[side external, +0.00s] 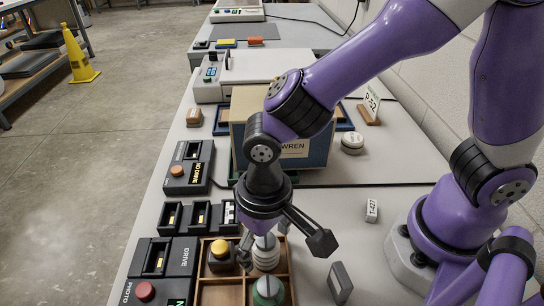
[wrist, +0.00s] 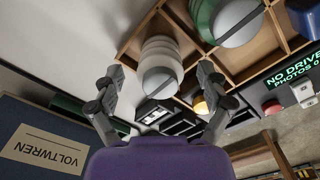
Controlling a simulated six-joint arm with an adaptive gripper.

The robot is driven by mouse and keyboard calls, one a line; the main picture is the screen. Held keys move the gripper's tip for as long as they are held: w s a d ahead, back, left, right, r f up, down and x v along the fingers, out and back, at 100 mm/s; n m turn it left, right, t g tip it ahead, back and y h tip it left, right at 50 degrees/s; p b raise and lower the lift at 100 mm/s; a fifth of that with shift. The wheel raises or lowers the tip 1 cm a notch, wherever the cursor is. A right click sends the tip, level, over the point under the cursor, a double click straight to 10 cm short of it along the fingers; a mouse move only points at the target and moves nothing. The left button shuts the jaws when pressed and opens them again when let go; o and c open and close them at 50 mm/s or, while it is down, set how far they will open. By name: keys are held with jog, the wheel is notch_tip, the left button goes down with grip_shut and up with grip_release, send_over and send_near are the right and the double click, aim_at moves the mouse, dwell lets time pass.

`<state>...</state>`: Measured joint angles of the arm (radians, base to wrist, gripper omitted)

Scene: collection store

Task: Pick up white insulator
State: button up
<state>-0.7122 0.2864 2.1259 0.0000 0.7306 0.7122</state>
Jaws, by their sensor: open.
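The white insulator (side external: 266,254) is a ribbed white piece with a rounded grey top, upright in a compartment of the wooden tray (side external: 222,296). In the wrist view the white insulator (wrist: 160,52) lies between and just beyond my fingertips. My gripper (side external: 283,250) is open above the tray, one finger on each side of the insulator in the picture. In the wrist view my gripper (wrist: 160,76) shows a gap on both sides of it. I cannot tell whether either finger touches it. Its lower part is hidden by the compartment walls.
A green insulator (side external: 268,291) stands in front of the white one; a yellow-topped piece (side external: 220,250) stands left of it. Black control boxes (side external: 160,258) line the left. A grey block (side external: 340,282) stands right of the tray. A large box (side external: 312,160) stands behind my gripper.

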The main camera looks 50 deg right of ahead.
grip_shut()
